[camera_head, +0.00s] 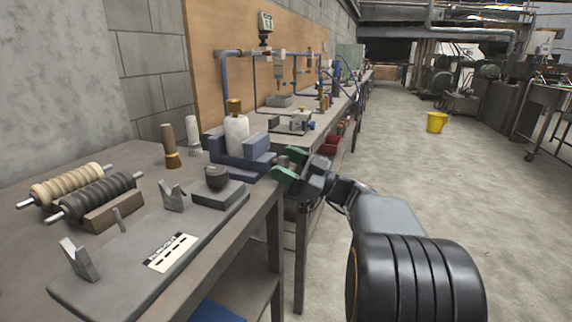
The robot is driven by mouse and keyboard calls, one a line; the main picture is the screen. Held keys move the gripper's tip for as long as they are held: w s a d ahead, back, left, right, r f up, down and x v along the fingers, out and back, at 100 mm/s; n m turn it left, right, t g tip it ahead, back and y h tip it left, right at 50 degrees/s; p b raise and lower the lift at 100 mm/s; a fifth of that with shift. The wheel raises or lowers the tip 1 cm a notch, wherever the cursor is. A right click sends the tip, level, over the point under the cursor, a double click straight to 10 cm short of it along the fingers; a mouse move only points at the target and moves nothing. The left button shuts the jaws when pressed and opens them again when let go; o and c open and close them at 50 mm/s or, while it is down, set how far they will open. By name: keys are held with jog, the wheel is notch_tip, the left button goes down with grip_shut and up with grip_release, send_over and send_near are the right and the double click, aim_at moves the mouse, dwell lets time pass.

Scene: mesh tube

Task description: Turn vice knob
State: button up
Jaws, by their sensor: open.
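A blue vice (259,146) stands near the front right edge of the workbench. A white cylinder with a brass-coloured top (237,134) stands upright between its jaws. My gripper (287,165) has green fingertips, which are apart with nothing visible between them. It is at the right end of the vice, beside the bench edge. I cannot tell whether a fingertip touches the vice. I cannot make out the vice knob; the gripper may cover it.
The workbench (120,285) holds two ribbed rollers (93,193), a grey plate with V-shaped brackets (172,197), a dark round piece on a block (217,178) and two upright handled tools (170,147). More benches run behind. A yellow bucket (436,122) stands on open floor at right.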

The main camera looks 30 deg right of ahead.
jog(key=shift+w+a+r, duration=0.1)
jog(key=shift+c, duration=0.5)
jog(key=c, duration=0.8)
jog(key=shift+m+b, duration=0.3)
jog(key=shift+m, duration=0.1)
jog(key=m+t+h+b, duration=0.1)
jog(key=m, duration=0.1)
jog(key=m+t+b, duration=0.1)
jog(key=m, duration=0.1)
jog(key=shift+f+h, duration=0.2)
jog(key=shift+h, duration=0.2)
jog(key=m+t+h+b, duration=0.1)
jog(key=m+h, duration=0.1)
jog(key=m, duration=0.2)
jog(key=m+t+h+b, duration=0.1)
jog(key=m+h, duration=0.1)
jog(key=m, duration=0.2)
jog(key=shift+w+r, duration=0.1)
jog(key=shift+w, duration=0.05)
jog(key=shift+m, duration=0.4)
